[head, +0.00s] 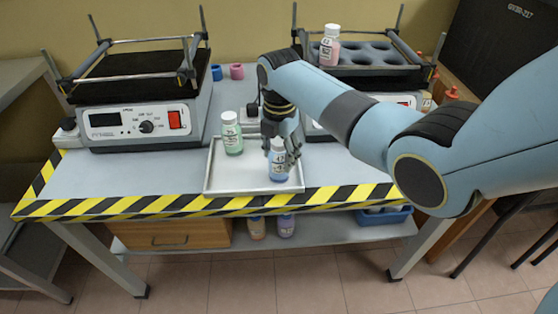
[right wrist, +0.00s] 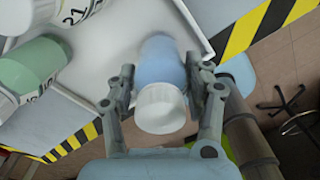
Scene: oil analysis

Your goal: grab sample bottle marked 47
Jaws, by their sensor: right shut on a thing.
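A blue bottle with a white cap (head: 278,162) stands on the white tray (head: 225,188) on the table; its label is too small to read in the head view. My right gripper (head: 282,145) comes down over it and is shut on it. In the right wrist view the blue bottle (right wrist: 160,85) sits between the two fingers (right wrist: 160,95); no number on it is readable. My left gripper is not in view.
A pink bottle (head: 329,48) stands on the right shaker's rack (head: 365,56). A left shaker (head: 140,120) stands at the back left. More bottles (head: 286,224) are on the shelf below. Striped tape (head: 110,206) marks the table edge.

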